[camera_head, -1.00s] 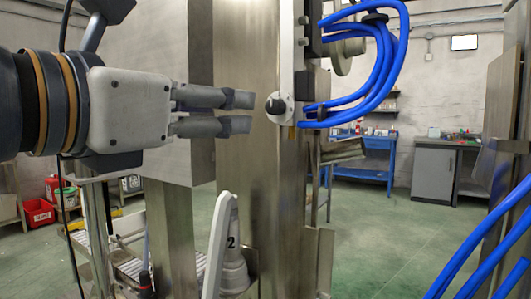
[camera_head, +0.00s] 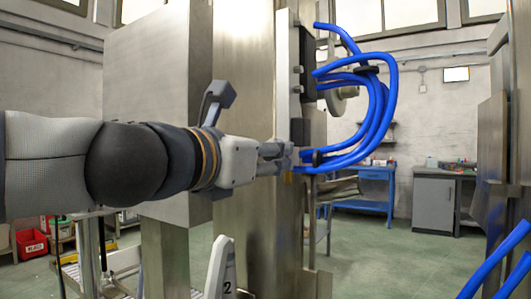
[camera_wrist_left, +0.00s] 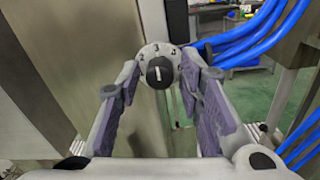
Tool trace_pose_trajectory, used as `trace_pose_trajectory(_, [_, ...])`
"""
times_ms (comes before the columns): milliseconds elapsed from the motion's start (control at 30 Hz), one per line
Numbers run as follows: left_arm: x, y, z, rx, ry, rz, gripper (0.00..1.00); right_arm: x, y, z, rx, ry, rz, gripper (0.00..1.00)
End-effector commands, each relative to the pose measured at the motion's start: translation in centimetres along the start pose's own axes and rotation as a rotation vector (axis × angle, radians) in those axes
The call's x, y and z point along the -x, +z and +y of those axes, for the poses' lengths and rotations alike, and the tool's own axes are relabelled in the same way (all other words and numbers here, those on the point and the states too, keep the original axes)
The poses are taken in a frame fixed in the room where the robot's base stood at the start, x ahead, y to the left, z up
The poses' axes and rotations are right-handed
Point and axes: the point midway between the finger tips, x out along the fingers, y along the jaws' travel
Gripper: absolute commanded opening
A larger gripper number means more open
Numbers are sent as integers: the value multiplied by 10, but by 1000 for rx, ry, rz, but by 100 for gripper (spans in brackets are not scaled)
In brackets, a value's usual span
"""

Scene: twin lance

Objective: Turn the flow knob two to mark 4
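The flow knob (camera_wrist_left: 160,74) is a black round knob with a white line, set on a white dial in the left wrist view. The dial (camera_wrist_left: 155,49) shows a 2, a 3 and a further mark at the right that is hard to read. The white line points up, close to the 3. My left gripper (camera_wrist_left: 160,70) is open, with one finger on each side of the dial; I cannot tell whether either finger touches the knob. In the head view my left gripper (camera_head: 287,155) reaches the metal column, and its fingers hide the knob. My right gripper is out of view.
Blue hoses (camera_head: 375,110) loop out just right of the knob. A wide steel cabinet (camera_head: 150,75) stands behind my left arm. A white part marked 2 (camera_head: 219,268) stands below. A blue workbench (camera_head: 370,185) and grey cabinet (camera_head: 434,200) are farther back.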

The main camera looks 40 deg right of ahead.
Motion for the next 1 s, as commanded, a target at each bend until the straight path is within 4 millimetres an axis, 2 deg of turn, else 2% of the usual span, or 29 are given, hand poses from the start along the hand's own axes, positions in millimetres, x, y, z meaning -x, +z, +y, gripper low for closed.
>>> trace_pose_trajectory(33, [0,0,0,0,0,0,16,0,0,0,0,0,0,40])
trace_pose_trajectory(100, [0,0,0,0,0,0,0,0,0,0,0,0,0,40])
trace_pose_trajectory(367, [0,1,0,-9,0,0,0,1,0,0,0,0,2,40])
trace_pose_trajectory(567, [1,2,0,-78,1,-2,0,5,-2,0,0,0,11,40])
trace_pose_trajectory(1000, [1,4,-1,-446,1,-7,0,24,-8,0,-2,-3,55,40])
